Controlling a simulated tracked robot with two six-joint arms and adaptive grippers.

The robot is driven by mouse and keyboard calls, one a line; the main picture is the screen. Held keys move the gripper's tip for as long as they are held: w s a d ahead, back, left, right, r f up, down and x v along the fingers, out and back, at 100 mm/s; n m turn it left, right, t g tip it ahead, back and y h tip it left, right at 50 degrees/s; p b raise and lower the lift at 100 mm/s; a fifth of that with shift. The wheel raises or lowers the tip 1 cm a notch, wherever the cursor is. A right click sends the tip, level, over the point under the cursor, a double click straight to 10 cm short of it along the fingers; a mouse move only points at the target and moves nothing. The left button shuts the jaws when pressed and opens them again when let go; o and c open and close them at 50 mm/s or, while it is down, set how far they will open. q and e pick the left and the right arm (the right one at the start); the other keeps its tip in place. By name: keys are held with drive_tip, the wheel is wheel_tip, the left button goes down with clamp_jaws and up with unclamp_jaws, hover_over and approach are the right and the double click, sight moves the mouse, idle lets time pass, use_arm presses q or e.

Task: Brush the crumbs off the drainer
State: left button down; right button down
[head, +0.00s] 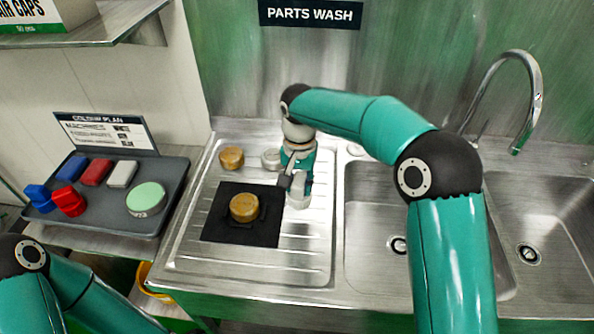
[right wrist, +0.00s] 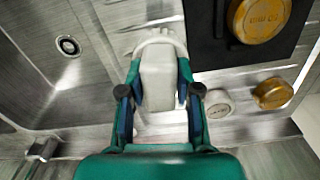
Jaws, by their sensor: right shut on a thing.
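The steel drainer (head: 190,262) with its ridges lies left of the sinks in the head view. My right gripper (head: 292,186) points down over its right part. In the right wrist view the gripper (right wrist: 160,98) is shut on a pale grey-white block-like object (right wrist: 158,72) with a rounded end. This pale object (head: 299,201) also shows low over the drainer in the head view; I cannot tell whether it touches the surface, and no bristles show. I cannot make out any crumbs. My left arm shows at the lower left, but its gripper is out of view.
A black mat (head: 215,228) with a tan round cap (head: 245,207) lies left of the right gripper. Another tan cap (head: 231,158) and a pale one (head: 271,158) stand behind it. A grey tray (head: 107,215) holds coloured blocks. The sink (head: 372,218) is at right.

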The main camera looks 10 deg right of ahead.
wheel_tip(320, 180, up, 2)
drive_tip(key=shift+r+p, duration=0.15)
drive_tip(key=shift+p, duration=0.4)
